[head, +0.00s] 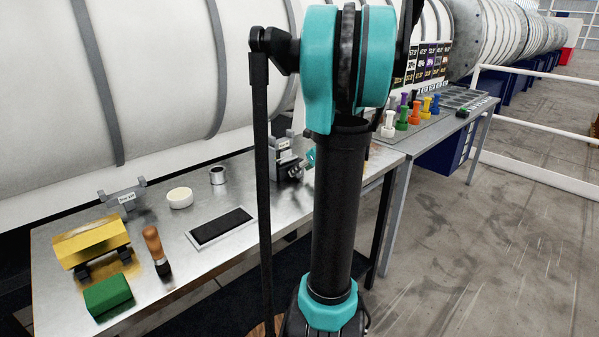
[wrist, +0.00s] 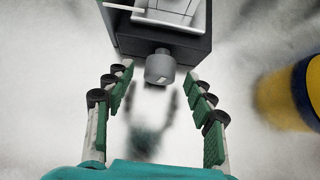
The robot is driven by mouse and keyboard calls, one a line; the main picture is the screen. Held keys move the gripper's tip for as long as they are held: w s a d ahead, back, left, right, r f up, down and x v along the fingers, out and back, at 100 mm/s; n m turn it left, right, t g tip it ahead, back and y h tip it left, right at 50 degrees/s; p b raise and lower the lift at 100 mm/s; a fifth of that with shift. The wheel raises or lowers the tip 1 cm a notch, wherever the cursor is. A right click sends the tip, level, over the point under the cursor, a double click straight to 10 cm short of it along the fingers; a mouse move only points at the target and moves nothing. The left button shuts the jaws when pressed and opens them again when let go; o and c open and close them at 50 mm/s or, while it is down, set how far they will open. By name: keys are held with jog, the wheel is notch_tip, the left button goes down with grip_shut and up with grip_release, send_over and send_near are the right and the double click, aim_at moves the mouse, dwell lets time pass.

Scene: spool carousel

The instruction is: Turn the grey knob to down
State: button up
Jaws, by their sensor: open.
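The grey knob (wrist: 160,67) shows in the wrist view at the top middle, on the front of a dark grey box-like device (wrist: 135,38). My gripper (wrist: 160,82) is open, with its green-padded fingers spread to the left and right of the knob. The fingers appear apart from the knob. In the head view the dark grey device (head: 283,160) stands on the metal bench, partly behind my arm. The knob and the fingertips cannot be made out clearly there. The knob's turn position cannot be read.
A yellow and dark blue round object (wrist: 290,92) lies to the right in the wrist view. On the bench (head: 150,205) are a black pad (head: 222,227), a white round dish (head: 180,198), a metal cup (head: 217,175), a brush (head: 155,245) and a green block (head: 108,295). Several coloured spools (head: 415,113) stand beyond.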

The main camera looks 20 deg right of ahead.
jog(key=shift+x, duration=1)
jog(key=shift+c, duration=0.6)
jog(key=c, duration=1)
jog(key=shift+a+n+t+h, duration=0.15)
jog(key=shift+n+t+h, duration=0.25)
jog(key=shift+n+h, duration=0.55)
jog(key=shift+c, duration=0.2)
jog(key=shift+m+h, duration=0.25)
jog(key=o, duration=1.2)
jog(key=shift+c, duration=0.2)
jog(key=shift+s, duration=0.15)
jog(key=v, duration=1.1)
jog(key=shift+s+r, duration=0.3)
